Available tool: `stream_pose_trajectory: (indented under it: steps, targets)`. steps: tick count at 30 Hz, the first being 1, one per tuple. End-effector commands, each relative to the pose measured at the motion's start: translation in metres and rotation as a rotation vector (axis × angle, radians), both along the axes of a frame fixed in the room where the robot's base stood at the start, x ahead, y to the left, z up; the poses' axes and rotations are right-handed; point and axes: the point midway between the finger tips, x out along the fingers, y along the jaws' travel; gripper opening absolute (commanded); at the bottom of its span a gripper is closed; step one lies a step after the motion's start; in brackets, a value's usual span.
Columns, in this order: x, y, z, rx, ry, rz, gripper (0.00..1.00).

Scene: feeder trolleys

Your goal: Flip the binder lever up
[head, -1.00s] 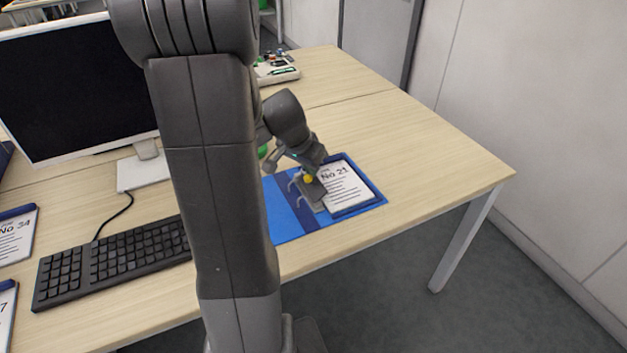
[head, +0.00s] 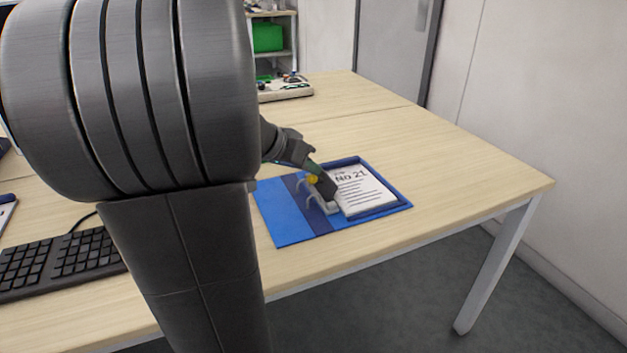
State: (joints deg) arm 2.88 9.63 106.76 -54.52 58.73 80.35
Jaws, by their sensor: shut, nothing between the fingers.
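An open blue binder (head: 286,222) lies on the desk in the head view, with a printed sheet marked No 21 (head: 361,188) on its right side. Its metal ring mechanism (head: 318,201) runs along the spine, and the curved rings stand out to the left. A yellow lever tip (head: 312,180) shows at the upper end of the mechanism. My arm hides part of the scene to the left.
The wooden desk (head: 440,170) is clear to the right of and behind the binder. A black keyboard (head: 55,262) lies at the left. A pale tray with small parts (head: 285,88) stands at the back. The desk's front edge is close to the binder.

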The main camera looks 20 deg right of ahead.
Motion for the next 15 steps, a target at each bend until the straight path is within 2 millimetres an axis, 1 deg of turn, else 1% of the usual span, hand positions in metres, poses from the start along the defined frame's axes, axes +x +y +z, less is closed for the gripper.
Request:
stream_pose_trajectory:
  steps: [1, 15]
  targets:
    - [0.001, 0.002, -0.005, 0.001, -0.005, 0.001, 0.00]
    - [-0.001, 0.012, -0.007, 0.004, 0.000, 0.000, 0.00]
